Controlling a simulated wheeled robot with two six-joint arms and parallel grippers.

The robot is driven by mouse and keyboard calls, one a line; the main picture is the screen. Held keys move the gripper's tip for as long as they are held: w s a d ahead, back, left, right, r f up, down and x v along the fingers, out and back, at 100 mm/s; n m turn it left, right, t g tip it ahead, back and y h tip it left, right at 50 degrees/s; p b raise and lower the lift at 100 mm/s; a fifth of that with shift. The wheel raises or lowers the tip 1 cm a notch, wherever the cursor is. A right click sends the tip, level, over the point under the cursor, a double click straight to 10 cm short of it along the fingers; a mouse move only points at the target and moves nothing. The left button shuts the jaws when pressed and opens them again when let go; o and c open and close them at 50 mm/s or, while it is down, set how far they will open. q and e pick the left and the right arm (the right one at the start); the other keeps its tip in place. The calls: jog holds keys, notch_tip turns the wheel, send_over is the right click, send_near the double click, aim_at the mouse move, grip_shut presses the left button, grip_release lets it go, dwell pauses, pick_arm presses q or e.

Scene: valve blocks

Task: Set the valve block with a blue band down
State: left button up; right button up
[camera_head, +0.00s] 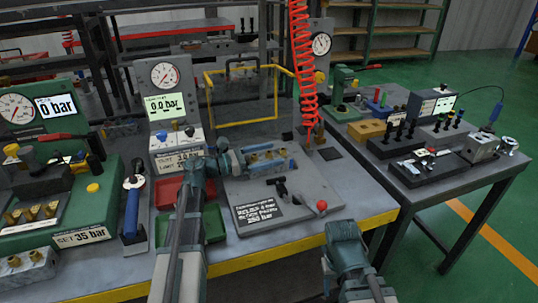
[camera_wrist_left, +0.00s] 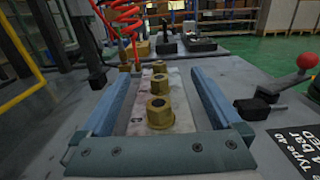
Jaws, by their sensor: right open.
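My left gripper (camera_head: 268,159) is over the grey fixture plate, its blue-grey fingers along both sides of a valve block (camera_wrist_left: 158,98). The block is light grey with brass fittings on top in a row, and it looks gripped between the fingers. It also shows in the head view (camera_head: 262,156). No blue band on it can be made out, as the fingers cover its sides. Whether its underside touches the plate is hidden. My right gripper (camera_head: 343,232) is in front of the bench at the lower right, holding nothing visible; its fingertips are hard to make out.
The plate (camera_head: 305,190) carries a black clamp (camera_head: 281,188), a red-knobbed lever (camera_head: 321,206) and a label (camera_head: 258,212). A red tray (camera_head: 170,191) and green tray (camera_head: 214,224) lie left. A red coiled hose (camera_head: 301,50) hangs behind. A second table stands right.

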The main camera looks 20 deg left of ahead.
aim_at(251, 158)
pick_arm(q)
jog(key=shift+s+d+f, duration=0.3)
jog(key=shift+s+f, duration=0.1)
jog(key=shift+f, duration=0.1)
jog(key=shift+r+p, duration=0.25)
jog(key=shift+p, duration=0.15)
jog(key=shift+w+r+p, duration=0.1)
jog(key=shift+r+p, duration=0.25)
jog(key=shift+p, duration=0.15)
jog(key=v, duration=0.7)
jog(key=shift+w+a, duration=0.15)
jog(key=shift+a, duration=0.25)
